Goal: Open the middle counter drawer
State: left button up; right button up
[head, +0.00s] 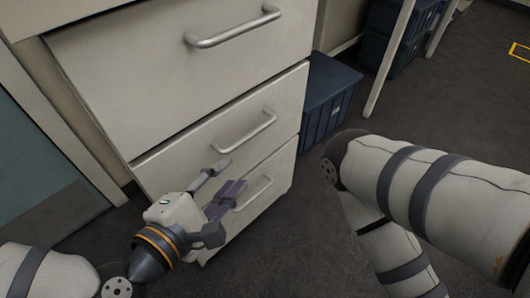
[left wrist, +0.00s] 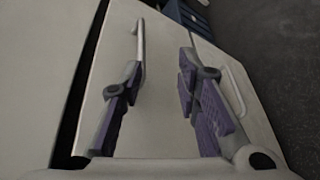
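The middle counter drawer (head: 190,153) has a pale front with a silver bar handle (head: 245,133). In the left wrist view that handle (left wrist: 141,45) runs lengthwise near the left fingertip; whether they touch I cannot tell. My left gripper (head: 232,173) is open, in front of the drawers and below the middle handle in the head view. Its purple-padded fingers stand apart in the left wrist view (left wrist: 160,62), with nothing held between them. A dark gap (left wrist: 83,80) runs along the edge between the top and middle drawers. My right gripper is not in view.
The top drawer (head: 130,70) is above, with its own handle (head: 233,30). The bottom drawer's handle (head: 252,195) is partly behind my left gripper. A blue bin (head: 328,95) stands right of the drawers. Dark floor (head: 300,240) in front is clear between my arms.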

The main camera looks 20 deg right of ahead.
aim_at(253, 135)
pick_arm(q)
jog(key=shift+n+t+h, duration=0.3)
jog(key=x, duration=0.4)
jog(key=r+b+x, duration=0.1)
jog(key=x, duration=0.3)
jog(key=w+b+x, duration=0.1)
jog(key=x, duration=0.4)
jog(key=shift+s+a+r, duration=0.1)
jog(key=shift+a+r, duration=0.05)
jog(key=shift+r, duration=0.2)
grip_shut()
